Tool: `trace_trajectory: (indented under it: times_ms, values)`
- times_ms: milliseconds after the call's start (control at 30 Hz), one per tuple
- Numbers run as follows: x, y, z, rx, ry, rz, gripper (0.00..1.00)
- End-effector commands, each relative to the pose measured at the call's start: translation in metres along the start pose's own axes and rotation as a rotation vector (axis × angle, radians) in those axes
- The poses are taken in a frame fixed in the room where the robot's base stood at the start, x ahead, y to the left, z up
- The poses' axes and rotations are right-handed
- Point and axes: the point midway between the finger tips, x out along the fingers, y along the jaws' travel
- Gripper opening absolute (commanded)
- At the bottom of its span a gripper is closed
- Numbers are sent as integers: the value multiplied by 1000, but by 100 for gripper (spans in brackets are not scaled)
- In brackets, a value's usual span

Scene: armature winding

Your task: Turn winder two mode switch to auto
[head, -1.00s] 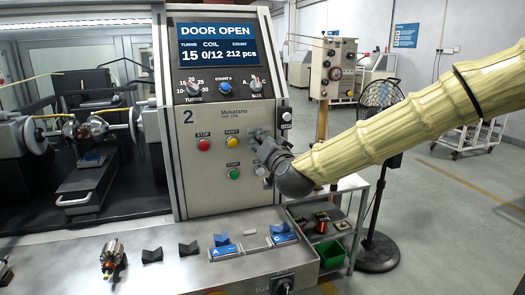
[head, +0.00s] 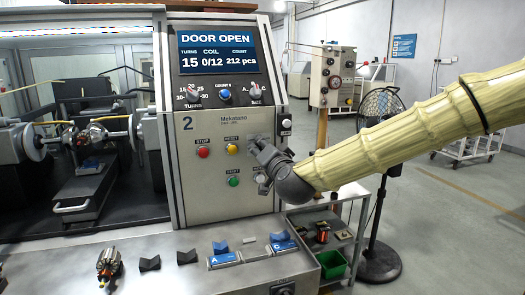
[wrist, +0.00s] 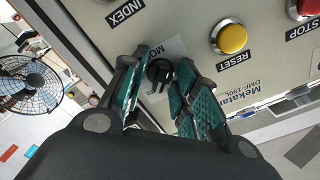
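The mode switch is a black knob (wrist: 160,72) on a light plate on winder two's panel. In the wrist view its label is partly hidden, with only "MO" readable. My gripper (wrist: 158,92) is open, with one green-padded finger on each side of the knob and gaps visible between. I cannot tell how deep the fingertips reach around it. In the head view my gripper (head: 257,148) is at the right part of winder two's panel (head: 211,180) and hides the knob. The knob's set position is not readable.
A yellow RESET button (wrist: 232,38) and red STOP button (wrist: 304,8) are beside the knob. The green START button (head: 233,181) is below. The display (head: 217,52) reads DOOR OPEN. A bench (head: 190,270) with blue holders juts out below the panel.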

Motion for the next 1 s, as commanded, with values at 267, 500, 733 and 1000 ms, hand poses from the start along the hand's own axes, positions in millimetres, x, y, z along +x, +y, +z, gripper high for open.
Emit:
trace_trajectory:
  times_ms: [267, 500, 733, 1000]
  values:
    - [0, 0, 0, -1, 0, 0, 32]
    - [-21, -1, -1, -1, 0, -1, 32]
    - [-63, 0, -1, 0, 0, -1, 32]
    - [-104, 0, -1, 0, 0, 0, 32]
